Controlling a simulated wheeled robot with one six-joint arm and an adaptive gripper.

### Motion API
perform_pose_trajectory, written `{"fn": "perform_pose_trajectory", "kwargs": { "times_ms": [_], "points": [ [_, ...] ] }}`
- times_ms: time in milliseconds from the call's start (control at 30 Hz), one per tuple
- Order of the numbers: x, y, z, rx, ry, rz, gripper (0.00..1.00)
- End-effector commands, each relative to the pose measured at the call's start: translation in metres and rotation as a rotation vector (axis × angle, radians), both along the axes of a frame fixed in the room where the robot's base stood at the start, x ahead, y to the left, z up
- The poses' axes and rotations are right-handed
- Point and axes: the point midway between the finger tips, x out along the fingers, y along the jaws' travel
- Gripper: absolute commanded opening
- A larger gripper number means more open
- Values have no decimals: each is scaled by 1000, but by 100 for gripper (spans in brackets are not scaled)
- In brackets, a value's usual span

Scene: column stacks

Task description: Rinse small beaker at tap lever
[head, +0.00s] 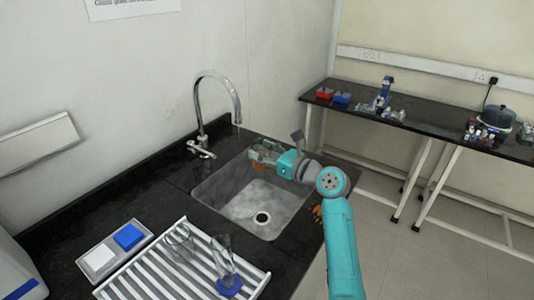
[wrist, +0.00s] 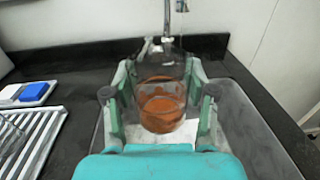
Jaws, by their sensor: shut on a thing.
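My gripper (head: 266,152) is over the sink, near its back edge and to the right of the tap. In the wrist view my gripper (wrist: 160,100) is shut on a small clear glass beaker (wrist: 162,100), which has an orange-brown colour inside. The beaker looks upright. In the head view the beaker is small and mostly hidden by the fingers. The chrome tap (head: 203,108) has a tall curved spout that ends close to the beaker. Its tap lever (head: 200,150) is low at the base, left of the gripper. A thin line below the spout may be water; I cannot tell.
The grey sink (head: 222,200) has a drain in its floor. A white slatted rack (head: 150,280) at the front holds clear glassware, one piece with a blue base. A tray with blue and white blocks (head: 115,250) lies left of it. A black bench (head: 430,120) stands at the right.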

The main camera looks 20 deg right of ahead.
Motion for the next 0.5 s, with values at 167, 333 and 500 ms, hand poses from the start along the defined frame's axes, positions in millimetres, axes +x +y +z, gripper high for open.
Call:
{"fn": "perform_pose_trajectory", "kwargs": {
  "times_ms": [167,333,500],
  "points": [
    [15,2,-3,1,1,0,21],
    [30,4,-5,0,0,0,21],
    [43,7,-8,0,0,0,21]
  ]
}}
